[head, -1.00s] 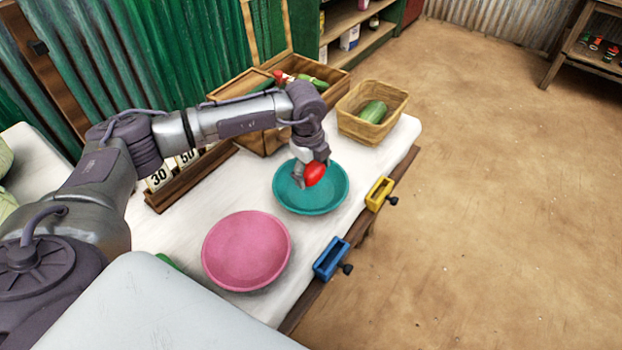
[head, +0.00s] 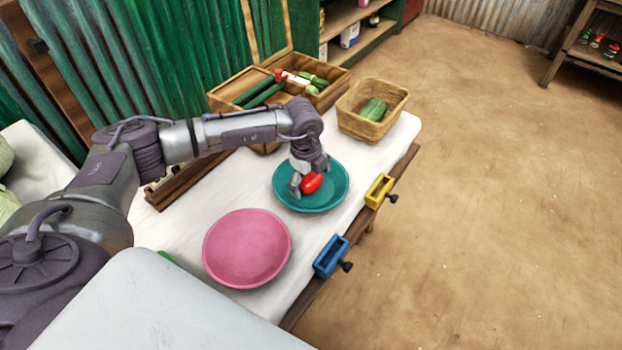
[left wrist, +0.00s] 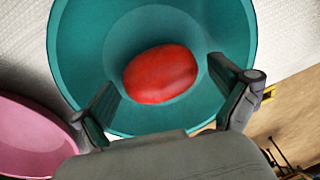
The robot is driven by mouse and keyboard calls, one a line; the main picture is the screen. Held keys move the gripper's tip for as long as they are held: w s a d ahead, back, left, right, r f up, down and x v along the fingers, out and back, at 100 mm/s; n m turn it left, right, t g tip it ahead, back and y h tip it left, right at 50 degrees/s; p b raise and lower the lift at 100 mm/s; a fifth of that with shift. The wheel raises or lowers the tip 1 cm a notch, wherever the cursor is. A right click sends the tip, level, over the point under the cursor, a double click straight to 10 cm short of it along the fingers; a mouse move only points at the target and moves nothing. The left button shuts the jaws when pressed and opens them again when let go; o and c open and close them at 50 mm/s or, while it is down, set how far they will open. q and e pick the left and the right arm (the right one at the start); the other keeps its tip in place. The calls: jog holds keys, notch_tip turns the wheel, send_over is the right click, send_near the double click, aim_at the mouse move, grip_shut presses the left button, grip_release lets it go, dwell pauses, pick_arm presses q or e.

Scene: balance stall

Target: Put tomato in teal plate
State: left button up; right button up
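The red tomato (head: 311,183) is at the teal plate (head: 325,205), inside its rim in both views. In the left wrist view the tomato (left wrist: 160,74) appears over the middle of the teal plate (left wrist: 75,50). My left gripper (head: 306,186) is low over the plate. In the left wrist view my left gripper (left wrist: 161,78) has its fingers spread on either side of the tomato, with teal showing between each finger and the tomato. Part of the tomato is hidden by the gripper in the head view. My right gripper is not in view.
A pink plate (head: 246,248) stands on the white table. A wicker basket (head: 370,125) with a green vegetable and a wooden crate (head: 330,97) of vegetables stand behind. Blue (head: 331,257) and yellow (head: 379,191) clamp-like pieces sit along the table's edge.

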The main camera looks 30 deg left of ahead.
aim_at(307, 181)
pick_arm(q)
jog(key=shift+r, duration=0.1)
jog(key=shift+r, duration=0.2)
notch_tip(307, 181, up, 12)
jog(key=s, duration=0.1)
jog(key=shift+s+a+f+b, duration=0.15)
jog(key=shift+s+a+b, duration=0.05)
jog(key=shift+s+b, duration=0.1)
dwell(0.4)
